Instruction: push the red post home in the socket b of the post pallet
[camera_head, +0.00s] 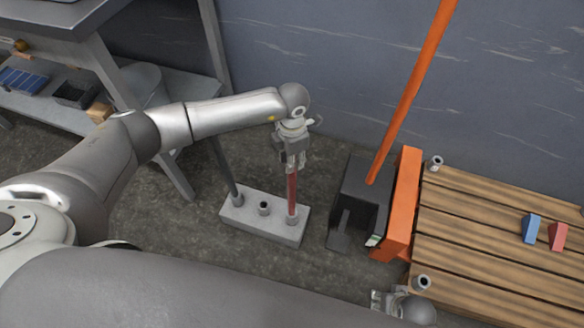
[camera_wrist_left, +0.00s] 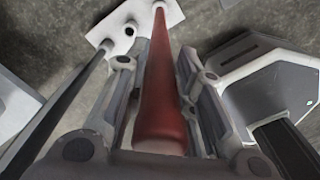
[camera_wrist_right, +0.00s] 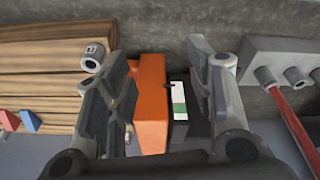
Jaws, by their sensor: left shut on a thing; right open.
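The red post (camera_head: 292,190) stands upright, its lower end at the right-hand socket of the grey post pallet (camera_head: 266,228). I cannot tell how deep it sits, nor read socket letters. My left gripper (camera_head: 291,165) is shut on the post's upper part. In the left wrist view the post (camera_wrist_left: 160,90) runs between the fingers down to the pallet (camera_wrist_left: 120,35). A dark grey post (camera_head: 225,172) stands in the left-hand socket; the middle socket (camera_head: 264,207) is empty. My right gripper (camera_head: 377,301) is open and empty; the right wrist view shows the red post (camera_wrist_right: 290,120) too.
A black box (camera_head: 350,205) with an orange part (camera_head: 404,200) and a long orange pole (camera_head: 412,85) stands right of the post pallet. A wooden slatted pallet (camera_head: 470,240) with blue (camera_head: 530,228) and red (camera_head: 558,236) blocks lies further right. A grey shelf (camera_head: 60,45) stands left.

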